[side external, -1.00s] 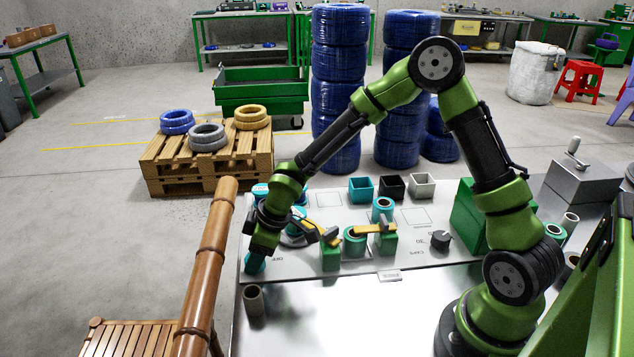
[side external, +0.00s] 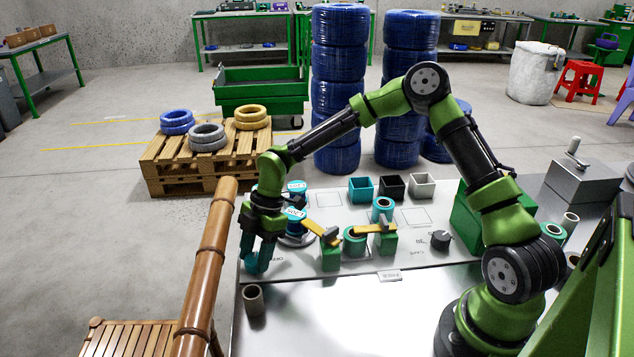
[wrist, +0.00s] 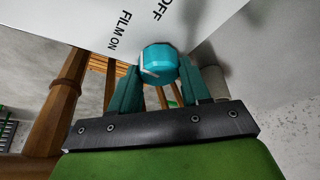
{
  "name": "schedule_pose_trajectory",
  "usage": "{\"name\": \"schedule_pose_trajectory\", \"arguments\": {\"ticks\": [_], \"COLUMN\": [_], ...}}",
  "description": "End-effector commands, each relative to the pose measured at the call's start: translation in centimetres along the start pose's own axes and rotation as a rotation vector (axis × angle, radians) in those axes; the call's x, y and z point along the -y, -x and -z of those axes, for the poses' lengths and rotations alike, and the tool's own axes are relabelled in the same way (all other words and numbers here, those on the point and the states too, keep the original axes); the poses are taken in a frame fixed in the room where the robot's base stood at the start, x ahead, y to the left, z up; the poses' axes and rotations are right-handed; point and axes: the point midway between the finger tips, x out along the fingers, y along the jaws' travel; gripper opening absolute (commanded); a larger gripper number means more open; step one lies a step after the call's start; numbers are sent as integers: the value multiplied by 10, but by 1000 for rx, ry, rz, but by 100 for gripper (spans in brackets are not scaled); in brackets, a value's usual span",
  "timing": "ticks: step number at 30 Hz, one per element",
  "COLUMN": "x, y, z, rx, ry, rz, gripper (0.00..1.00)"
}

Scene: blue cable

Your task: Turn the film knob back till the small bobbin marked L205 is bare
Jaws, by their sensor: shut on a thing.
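The film knob (wrist: 158,58) is a teal, faceted knob with a white pointer line, seen in the wrist view beside the printed words FILM ON and OFF. My gripper (wrist: 160,76) is shut on it, one teal finger on each side. In the side view my gripper (side external: 258,263) points down at the panel's near left corner; its fingers hide most of the knob. Two bobbins with blue winding and pale labels, an upper one (side external: 296,188) and a lower one (side external: 295,216), stand just right of my gripper, partly hidden by it. I cannot read which is L205.
Right of the bobbins are yellow levers on green blocks (side external: 331,258), teal rings (side external: 382,208), small open boxes (side external: 392,186) and a dark dial (side external: 440,240). A brown tube (side external: 253,300) stands close in front of my gripper. A bamboo rail (side external: 207,265) runs close at left.

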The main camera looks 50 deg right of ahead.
Motion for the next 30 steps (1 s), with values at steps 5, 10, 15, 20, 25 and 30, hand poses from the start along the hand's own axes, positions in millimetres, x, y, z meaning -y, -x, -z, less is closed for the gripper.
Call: {"name": "schedule_pose_trajectory", "arguments": {"ticks": [5, 10, 15, 20, 25, 30], "x": [-1, -1, -1, -1, -1, -1], "y": [0, 0, 0, 0, 0, 0], "z": [0, 0, 0, -1, -1, -1], "rx": [2, 3, 3, 3, 3, 3], "ry": [86, 136, 157, 161, 160, 160], "rz": [35, 55, 64, 65, 65, 65], "gripper": [16, 16, 16, 16, 16, 62]}}
